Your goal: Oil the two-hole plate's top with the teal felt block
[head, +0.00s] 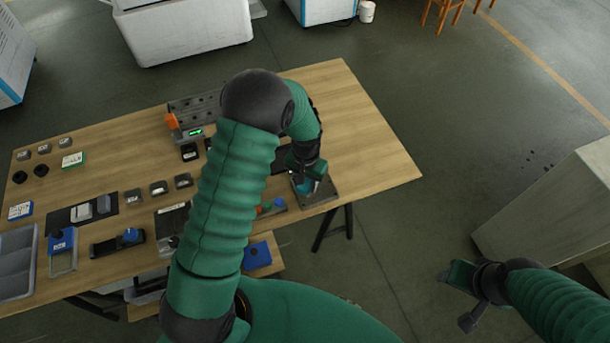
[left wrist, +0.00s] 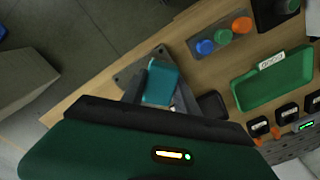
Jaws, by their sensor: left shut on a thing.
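My left gripper (head: 308,176) is shut on the teal felt block (head: 306,187), which also shows between its fingers in the left wrist view (left wrist: 161,82). The two-hole plate (head: 325,194) is a dark flat plate near the table's front edge. In the left wrist view the plate (left wrist: 127,77) shows beneath and beside the block. The block is over the plate; I cannot tell whether it touches it.
The wooden table (head: 375,150) is clear right of the plate. A strip with blue, green and orange knobs (left wrist: 222,36) and a green tray (left wrist: 275,82) lie near the plate. My left arm hides the table's middle. A pale cabinet (head: 555,205) stands at the right.

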